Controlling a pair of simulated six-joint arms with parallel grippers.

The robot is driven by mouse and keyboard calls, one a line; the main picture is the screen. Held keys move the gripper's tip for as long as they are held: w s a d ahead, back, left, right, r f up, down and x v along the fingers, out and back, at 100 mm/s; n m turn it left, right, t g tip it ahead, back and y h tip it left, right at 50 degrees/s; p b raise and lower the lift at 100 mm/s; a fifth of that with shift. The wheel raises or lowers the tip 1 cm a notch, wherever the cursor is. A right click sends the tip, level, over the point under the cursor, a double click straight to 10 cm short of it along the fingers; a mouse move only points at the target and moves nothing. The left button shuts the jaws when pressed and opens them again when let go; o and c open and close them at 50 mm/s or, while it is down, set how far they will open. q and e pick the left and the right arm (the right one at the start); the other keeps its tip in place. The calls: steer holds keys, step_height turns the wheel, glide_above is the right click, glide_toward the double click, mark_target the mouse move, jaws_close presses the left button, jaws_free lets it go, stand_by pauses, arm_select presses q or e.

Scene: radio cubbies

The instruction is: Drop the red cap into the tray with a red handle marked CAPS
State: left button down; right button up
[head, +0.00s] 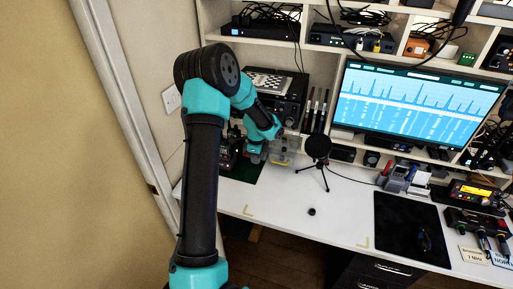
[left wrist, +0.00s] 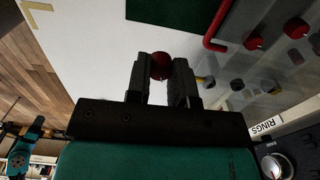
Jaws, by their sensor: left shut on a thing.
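My left gripper (left wrist: 162,78) is shut on the red cap (left wrist: 160,65), whose rounded top shows between the fingertips in the left wrist view. In the head view my left gripper (head: 256,156) is small, near the back left of the desk, and the cap cannot be made out there. A clear tray with a red handle (left wrist: 214,28) lies right of the fingers in the left wrist view, with red caps (left wrist: 296,28) in it. A label reading RINGS (left wrist: 268,126) shows lower right of it. The CAPS label is not readable. My right gripper is not in view.
A green mat (left wrist: 175,10) lies beyond the fingers. In the head view a small tripod microphone (head: 317,148) stands right of the trays, and a small black object (head: 311,211) lies on the white desk (head: 275,206). A monitor (head: 415,108) stands behind.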

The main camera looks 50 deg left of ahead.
arm_select(q)
steer(key=w+a, duration=0.2)
steer(key=a, duration=0.1)
steer(key=w+a+f, duration=0.1)
steer(key=w+a, duration=0.5)
steer(key=shift+w+a+f, duration=0.15)
steer(key=shift+w+a, duration=0.05)
steer(key=shift+a, duration=0.05)
steer(key=shift+f, duration=1.7)
steer(key=shift+f, duration=0.65)
steer(key=c, duration=1.3)
jaws_free()
steer(key=shift+d, duration=0.1)
steer(key=shift+s+f, duration=0.1)
steer(key=shift+r, duration=3.45)
